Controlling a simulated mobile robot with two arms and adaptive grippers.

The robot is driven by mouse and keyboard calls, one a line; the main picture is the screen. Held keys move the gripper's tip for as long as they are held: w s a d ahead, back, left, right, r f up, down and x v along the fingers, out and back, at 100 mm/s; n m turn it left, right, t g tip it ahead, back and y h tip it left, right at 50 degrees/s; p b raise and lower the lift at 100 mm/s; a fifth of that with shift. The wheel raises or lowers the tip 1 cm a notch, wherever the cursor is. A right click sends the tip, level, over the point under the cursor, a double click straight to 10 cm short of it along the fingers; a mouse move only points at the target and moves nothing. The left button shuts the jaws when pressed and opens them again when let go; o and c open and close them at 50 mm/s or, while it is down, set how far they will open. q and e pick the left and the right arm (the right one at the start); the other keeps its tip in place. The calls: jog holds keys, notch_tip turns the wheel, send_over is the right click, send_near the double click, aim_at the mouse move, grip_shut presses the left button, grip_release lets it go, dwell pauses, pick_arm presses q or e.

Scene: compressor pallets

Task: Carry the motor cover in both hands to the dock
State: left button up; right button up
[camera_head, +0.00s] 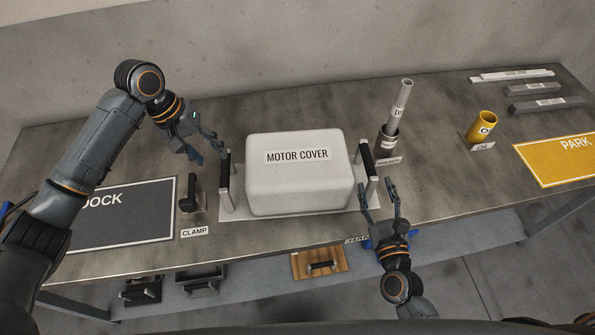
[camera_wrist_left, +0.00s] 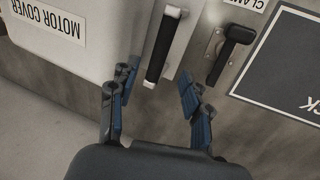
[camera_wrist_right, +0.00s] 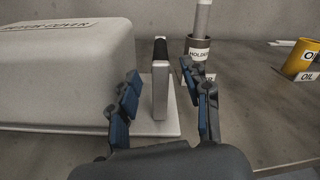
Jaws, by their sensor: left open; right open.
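The white motor cover (camera_head: 300,185) sits on a light base plate on the table, with an upright black-gripped handle at each side. My left gripper (camera_head: 210,155) is open and empty near the left handle (camera_head: 225,183). In the left wrist view this handle (camera_wrist_left: 164,46) stands ahead, between the lines of the two fingers. My right gripper (camera_head: 378,188) is open by the front right of the cover. In the right wrist view the right handle (camera_wrist_right: 160,85) stands between the spread fingers (camera_wrist_right: 168,80). The dark dock mat (camera_head: 135,222) lies left of the cover.
A black clamp (camera_head: 188,195) stands between dock and cover. A holder (camera_head: 387,140) with a grey tube stands right of the cover, beyond it a yellow oil cup (camera_head: 484,127), grey bars (camera_head: 533,89) and the yellow park mat (camera_head: 565,158). Items sit on the lower shelf (camera_head: 250,272).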

aim_at(224, 167)
pick_arm(q)
jog(key=x, duration=0.8)
jog(key=shift+f, duration=0.1)
pick_arm(e)
jog(key=w, duration=0.8)
jog(key=shift+w+a, duration=0.15)
pick_arm(q)
grip_shut()
pick_arm(e)
grip_shut()
pick_arm(q)
jog(key=shift+w+r, duration=0.1)
jog(key=shift+r, duration=0.1)
pick_arm(e)
jog(key=shift+r, duration=0.3)
pick_arm(q)
jog(key=shift+w, duration=0.1)
pick_arm(e)
jog(key=shift+w, duration=0.15)
